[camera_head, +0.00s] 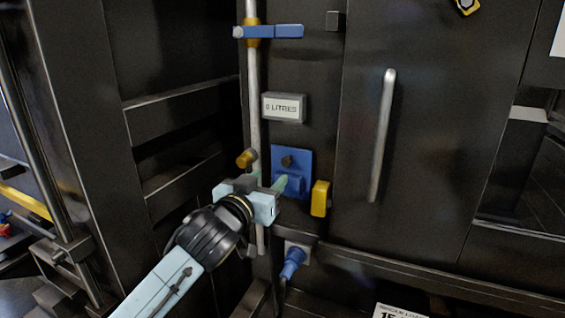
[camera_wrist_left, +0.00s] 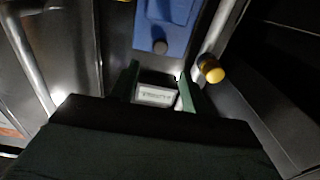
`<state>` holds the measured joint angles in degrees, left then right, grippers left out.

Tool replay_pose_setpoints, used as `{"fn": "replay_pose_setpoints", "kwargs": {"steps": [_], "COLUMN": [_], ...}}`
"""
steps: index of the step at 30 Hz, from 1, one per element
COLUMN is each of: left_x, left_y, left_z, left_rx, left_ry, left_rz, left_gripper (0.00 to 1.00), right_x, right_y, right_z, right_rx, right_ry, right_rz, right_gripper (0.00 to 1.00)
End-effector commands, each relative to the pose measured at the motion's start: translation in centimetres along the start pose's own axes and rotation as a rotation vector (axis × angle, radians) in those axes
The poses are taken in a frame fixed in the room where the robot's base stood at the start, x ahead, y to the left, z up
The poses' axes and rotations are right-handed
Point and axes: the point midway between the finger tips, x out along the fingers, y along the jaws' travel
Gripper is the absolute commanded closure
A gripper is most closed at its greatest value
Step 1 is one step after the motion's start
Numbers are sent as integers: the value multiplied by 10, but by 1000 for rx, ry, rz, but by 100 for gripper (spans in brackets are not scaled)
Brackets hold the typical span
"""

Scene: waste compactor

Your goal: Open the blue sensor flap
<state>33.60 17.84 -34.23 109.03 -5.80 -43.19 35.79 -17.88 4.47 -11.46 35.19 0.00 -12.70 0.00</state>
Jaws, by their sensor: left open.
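The blue sensor flap (camera_head: 305,164) is a small blue panel with a dark round knob, mounted on the dark machine front. It also shows at the top of the left wrist view (camera_wrist_left: 168,30). My left gripper (camera_head: 269,176) is just in front of the flap's left side, its greenish fingers spread apart with nothing held between them. In the left wrist view my two fingers (camera_wrist_left: 160,88) point toward the panel, with the flap beyond them. Contact between finger and flap cannot be told. My right gripper is not in view.
A grey litres display (camera_head: 284,107) is above the flap. A yellow block (camera_head: 320,198) is at its lower right and a brass-yellow knob (camera_head: 246,158) at its left, by a vertical pipe (camera_head: 254,90). A blue valve lever (camera_head: 275,31) is above, a blue connector (camera_head: 292,262) below, a door handle (camera_head: 382,135) right.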

Motion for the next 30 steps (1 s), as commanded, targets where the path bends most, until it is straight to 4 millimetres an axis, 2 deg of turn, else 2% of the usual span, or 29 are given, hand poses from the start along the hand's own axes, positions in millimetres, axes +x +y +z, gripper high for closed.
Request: {"fn": "replay_pose_setpoints", "kwargs": {"steps": [6, 15, 21, 30], "left_x": [38, 75, 84, 86], "left_y": [0, 0, 0, 0], "left_z": [-2, -1, 0, 0], "left_rx": [1, -1, 0, 0], "left_ry": [0, -1, 0, 0], "left_rz": [-1, -1, 0, 1], "left_gripper": [54, 54, 54, 54], "right_x": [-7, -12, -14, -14], "right_y": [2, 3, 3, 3], "right_z": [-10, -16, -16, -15], "right_rx": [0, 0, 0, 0], "right_ry": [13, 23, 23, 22], "right_rz": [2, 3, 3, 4], "right_gripper": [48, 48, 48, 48]}}
